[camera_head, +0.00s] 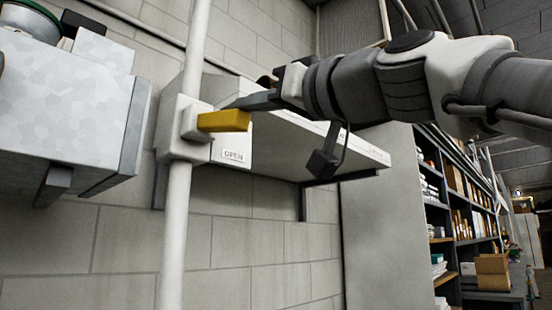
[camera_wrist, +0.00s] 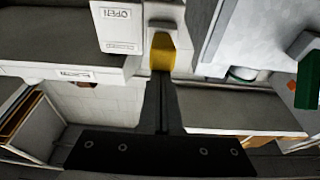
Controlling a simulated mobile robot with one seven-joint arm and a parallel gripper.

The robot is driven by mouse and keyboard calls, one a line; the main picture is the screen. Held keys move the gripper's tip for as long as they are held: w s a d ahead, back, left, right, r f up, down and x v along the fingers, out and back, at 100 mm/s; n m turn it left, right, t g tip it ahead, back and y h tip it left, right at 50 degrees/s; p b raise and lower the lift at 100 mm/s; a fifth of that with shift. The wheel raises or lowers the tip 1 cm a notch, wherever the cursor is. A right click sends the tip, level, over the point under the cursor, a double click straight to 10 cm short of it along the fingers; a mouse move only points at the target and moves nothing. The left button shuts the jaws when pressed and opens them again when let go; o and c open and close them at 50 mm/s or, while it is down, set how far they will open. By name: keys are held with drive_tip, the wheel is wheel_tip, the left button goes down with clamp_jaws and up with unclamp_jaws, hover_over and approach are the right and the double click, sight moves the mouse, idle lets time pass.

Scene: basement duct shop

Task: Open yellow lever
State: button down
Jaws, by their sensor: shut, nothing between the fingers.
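The yellow lever (camera_head: 224,121) sticks out sideways to the right from a white housing (camera_head: 183,130) on a vertical white pipe. It also shows in the wrist view (camera_wrist: 162,53), just beyond my fingertips. My gripper (camera_head: 234,103) is shut and empty, with its fingertips right at the lever's upper edge in the head view. I cannot tell whether they touch it. A plate marked OPEN (camera_head: 234,155) sits below the lever in the head view, and it shows at the upper left in the wrist view (camera_wrist: 118,14).
A grey metal box (camera_head: 62,105) stands close on the left. A pale shelf or duct (camera_head: 310,140) runs behind my gripper along the block wall (camera_head: 120,250). Shelving with boxes (camera_head: 460,200) recedes at the right. The space below the lever, right of the pipe, looks clear.

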drive_tip(key=p+v, duration=0.1)
drive_tip(key=v, duration=0.8)
drive_tip(key=shift+s+d+p, duration=0.15)
drive_tip(key=shift+d+p, duration=0.05)
drive_tip(key=shift+p, duration=0.1)
drive_tip(key=shift+r, duration=0.1)
idle(0.4)
drive_tip(key=w+f+m+g+h, duration=0.1)
drive_tip(key=w+f+h, duration=0.15)
drive_tip(key=f, duration=0.65)
drive_tip(key=w+f+m+h, duration=0.2)
drive_tip(key=f+h, duration=0.1)
drive_tip(key=f, duration=0.5)
drive_tip(key=s+d+f+m+g+h, duration=0.25)
drive_tip(key=d+f, duration=0.25)
drive_tip(key=f, duration=0.7)
drive_tip(key=s+d+f+m+g+h, duration=0.2)
drive_tip(key=d+f+h, duration=0.2)
drive_tip(key=f, duration=0.9)
drive_tip(key=s+d+f+m+g+h, duration=0.25)
drive_tip(key=d+f, duration=0.25)
drive_tip(key=f, duration=0.7)
wheel_tip(320, 180, up, 23)
drive_tip(key=h+p, duration=0.1)
drive_tip(key=p, duration=2.3)
drive_tip(key=shift+s+d, duration=0.25)
